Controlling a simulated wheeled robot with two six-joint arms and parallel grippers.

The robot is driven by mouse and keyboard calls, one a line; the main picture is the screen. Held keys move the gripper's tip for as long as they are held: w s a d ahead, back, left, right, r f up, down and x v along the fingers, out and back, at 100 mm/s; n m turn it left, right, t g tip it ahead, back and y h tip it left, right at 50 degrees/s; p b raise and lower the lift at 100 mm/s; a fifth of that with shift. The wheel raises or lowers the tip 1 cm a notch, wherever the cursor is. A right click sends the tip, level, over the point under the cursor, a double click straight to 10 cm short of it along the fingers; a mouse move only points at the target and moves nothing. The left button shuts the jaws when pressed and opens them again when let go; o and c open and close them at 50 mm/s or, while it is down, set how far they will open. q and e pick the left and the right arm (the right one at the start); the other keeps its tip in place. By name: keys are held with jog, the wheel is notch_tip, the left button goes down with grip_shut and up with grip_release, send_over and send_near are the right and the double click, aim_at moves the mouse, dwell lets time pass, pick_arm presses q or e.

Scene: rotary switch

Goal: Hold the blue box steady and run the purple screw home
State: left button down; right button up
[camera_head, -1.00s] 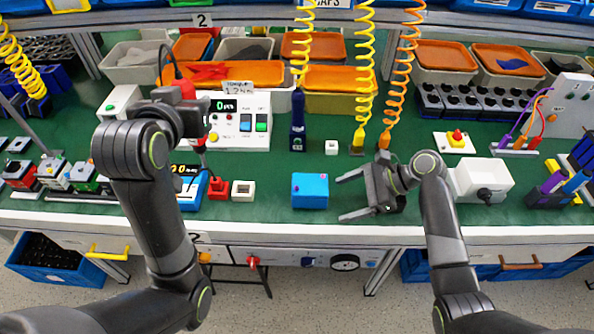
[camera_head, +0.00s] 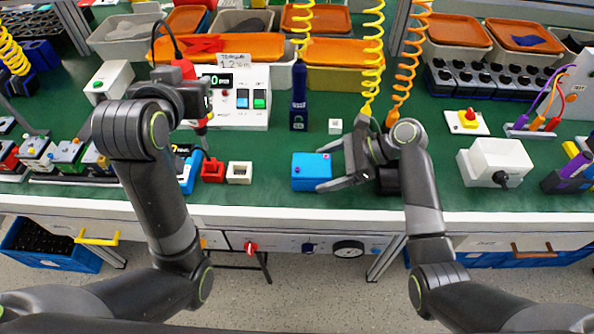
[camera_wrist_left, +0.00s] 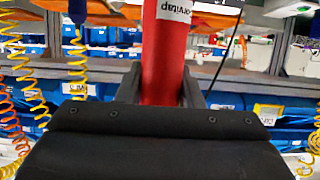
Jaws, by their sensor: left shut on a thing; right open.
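The blue box (camera_head: 311,172) sits on the green bench top in the head view, with a small purple spot, likely the purple screw (camera_head: 298,170), at its left side. My right gripper (camera_head: 324,168) is open at the box's right side, one finger at its far right corner and the other near its front right corner; contact is unclear. My left gripper (camera_head: 196,97) is shut on a red power screwdriver (camera_head: 184,69), held upright left of the box. The red tool body (camera_wrist_left: 163,55) fills the middle of the left wrist view.
A red block (camera_head: 213,170) and a white square part (camera_head: 239,173) lie left of the box. A white cube (camera_head: 335,127) and a dark blue upright tool (camera_head: 299,98) stand behind it. A white housing (camera_head: 496,160) stands at right. Yellow and orange coiled hoses hang behind.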

jog(key=shift+x, duration=0.8)
jog(key=c, duration=1)
jog(key=o, duration=1.3)
jog(key=c, duration=1.3)
jog(key=shift+o, duration=0.2)
jog(key=c, duration=0.4)
